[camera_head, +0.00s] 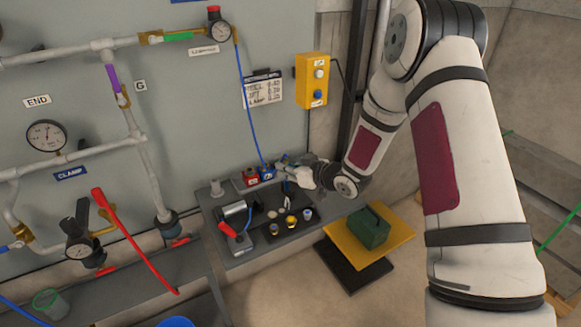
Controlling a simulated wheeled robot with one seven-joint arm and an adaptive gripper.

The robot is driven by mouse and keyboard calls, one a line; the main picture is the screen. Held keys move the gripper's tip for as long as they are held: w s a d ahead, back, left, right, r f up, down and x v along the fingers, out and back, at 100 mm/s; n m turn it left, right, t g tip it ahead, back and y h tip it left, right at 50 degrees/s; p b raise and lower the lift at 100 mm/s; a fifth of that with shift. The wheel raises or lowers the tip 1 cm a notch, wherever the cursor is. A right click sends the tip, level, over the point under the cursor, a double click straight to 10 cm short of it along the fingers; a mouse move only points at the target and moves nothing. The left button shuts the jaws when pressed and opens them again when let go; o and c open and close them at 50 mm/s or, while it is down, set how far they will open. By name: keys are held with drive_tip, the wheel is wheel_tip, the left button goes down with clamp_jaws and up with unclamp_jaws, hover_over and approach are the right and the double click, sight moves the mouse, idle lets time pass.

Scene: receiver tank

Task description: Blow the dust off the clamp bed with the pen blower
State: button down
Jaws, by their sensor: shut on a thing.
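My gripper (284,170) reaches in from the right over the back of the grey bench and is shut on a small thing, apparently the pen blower. Its shape is mostly hidden by the fingers. A thin blue hose (245,100) hangs from the gauge above and ends just left of the fingers. The clamp bed (258,223) looks like the dark plate on the bench, below and left of my gripper.
Red and blue blocks (251,178) stand at the bench's back edge. Several small round parts (291,221) sit at the front. A green box (369,228) rests on a yellow board at right. A yellow button box (312,80) and pipes (103,46) are on the wall.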

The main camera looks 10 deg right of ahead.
drive_tip(key=s+a+r+p, duration=0.1)
drive_tip(key=a+r+p, duration=0.1)
drive_tip(key=a+r, duration=0.2)
drive_tip(key=shift+s+a+p, duration=0.35)
drive_tip(key=shift+a+p, duration=0.05)
drive_tip(key=shift+a, duration=0.25)
idle(1.4)
idle(0.6)
